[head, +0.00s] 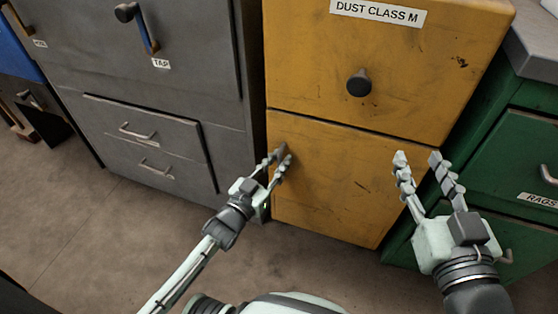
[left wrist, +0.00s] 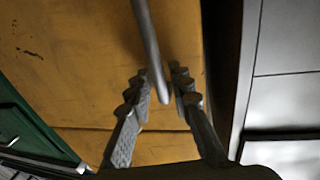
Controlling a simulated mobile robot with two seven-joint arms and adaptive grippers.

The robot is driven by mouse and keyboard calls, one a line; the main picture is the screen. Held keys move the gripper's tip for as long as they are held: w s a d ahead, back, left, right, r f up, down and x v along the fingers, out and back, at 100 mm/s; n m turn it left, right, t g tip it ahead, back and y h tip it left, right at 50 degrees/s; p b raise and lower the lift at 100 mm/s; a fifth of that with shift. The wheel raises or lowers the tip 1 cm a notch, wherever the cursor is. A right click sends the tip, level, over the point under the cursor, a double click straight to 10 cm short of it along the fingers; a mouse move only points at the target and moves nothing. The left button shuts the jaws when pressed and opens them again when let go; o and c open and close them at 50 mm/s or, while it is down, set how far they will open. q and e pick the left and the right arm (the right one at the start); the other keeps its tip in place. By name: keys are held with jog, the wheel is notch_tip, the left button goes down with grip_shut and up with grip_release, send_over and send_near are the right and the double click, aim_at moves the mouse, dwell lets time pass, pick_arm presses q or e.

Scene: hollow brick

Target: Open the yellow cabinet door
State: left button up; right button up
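The yellow cabinet (head: 340,195) stands in the middle of the head view. Its upper front has a black round knob (head: 359,83) and a "DUST CLASS M" label; a seam divides it from the plain lower door, which looks shut. My left gripper (head: 278,157) is at the upper left edge of that lower door. In the left wrist view, a slim grey bar handle (left wrist: 148,45) reaches down between my left fingers (left wrist: 160,75), which stand apart on either side of it. Whether a finger touches it I cannot tell. My right gripper (head: 417,157) is open and empty, in front of the lower door's right side.
A grey cabinet (head: 200,90) with drawers stands left of the yellow one. A green cabinet (head: 515,150) with a "RAGS" label stands close on the right. Bare floor (head: 90,230) lies in front at the left.

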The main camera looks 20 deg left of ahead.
pick_arm(q)
jog(key=shift+w, duration=0.25)
grip_shut()
jog(key=shift+d, duration=0.1)
dwell(0.3)
